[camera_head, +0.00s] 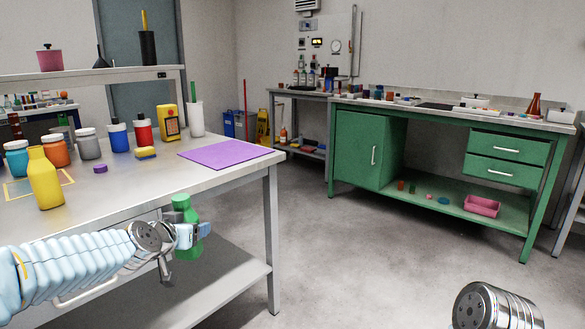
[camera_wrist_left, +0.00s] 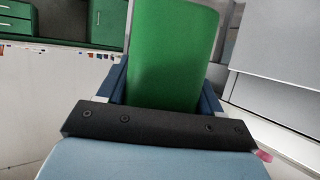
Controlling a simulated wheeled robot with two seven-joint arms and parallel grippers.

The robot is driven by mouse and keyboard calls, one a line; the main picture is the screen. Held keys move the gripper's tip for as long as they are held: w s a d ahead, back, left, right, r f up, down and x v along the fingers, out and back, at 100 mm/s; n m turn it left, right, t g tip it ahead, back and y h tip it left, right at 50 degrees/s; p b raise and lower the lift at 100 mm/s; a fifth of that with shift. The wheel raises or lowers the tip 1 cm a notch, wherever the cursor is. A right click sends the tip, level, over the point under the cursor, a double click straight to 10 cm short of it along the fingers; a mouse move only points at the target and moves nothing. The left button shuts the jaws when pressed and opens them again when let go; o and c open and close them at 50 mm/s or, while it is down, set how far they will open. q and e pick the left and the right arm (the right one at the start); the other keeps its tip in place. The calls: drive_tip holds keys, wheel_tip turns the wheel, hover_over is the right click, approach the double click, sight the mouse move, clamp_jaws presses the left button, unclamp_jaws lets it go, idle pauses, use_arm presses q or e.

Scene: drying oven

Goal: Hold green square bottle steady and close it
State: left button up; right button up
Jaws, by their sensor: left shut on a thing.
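The green square bottle (camera_head: 184,214) is upright off the front edge of the near table in the head view, apart from the tabletop. My left gripper (camera_head: 193,233) is shut on its body and partly covers it. In the left wrist view the green bottle (camera_wrist_left: 173,50) fills the middle, between the blue fingers; its neck does not show there. I cannot tell whether a cap is on the bottle. A small purple cap-like piece (camera_head: 100,169) lies on the near table. My right gripper is not in view; only a metal link of my right arm shows at the bottom right.
A green workbench (camera_head: 365,150) stands across the room. The floor between them is clear.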

use_arm(q)
drive_tip(key=s+d+f+y, duration=0.1)
drive_tip(key=s+d+f, duration=0.1)
drive_tip(key=f, duration=0.5)
drive_tip(key=s+d+f+n, duration=0.1)
drive_tip(key=s+d+f, duration=0.1)
drive_tip(key=f, duration=0.5)
drive_tip(key=shift+s+f+n+y+p, duration=0.3)
drive_tip(key=shift+y+p, duration=0.1)
drive_tip(key=shift+d, duration=0.1)
drive_tip(key=s+d+f+m+g+h, duration=0.1)
drive_tip(key=s+d+f+m+h, duration=0.3)
drive_tip(key=d+f, duration=0.3)
drive_tip(key=s+d+f+m+g+h, duration=0.1)
drive_tip(key=s+d+f+m+h, duration=0.3)
drive_tip(key=d+f, duration=0.3)
drive_tip(key=shift+d+f+g+h, duration=0.2)
drive_tip(key=shift+d+g+h, duration=0.2)
drive_tip(key=shift+d, duration=0.5)
drive_tip(key=shift+s, duration=0.1)
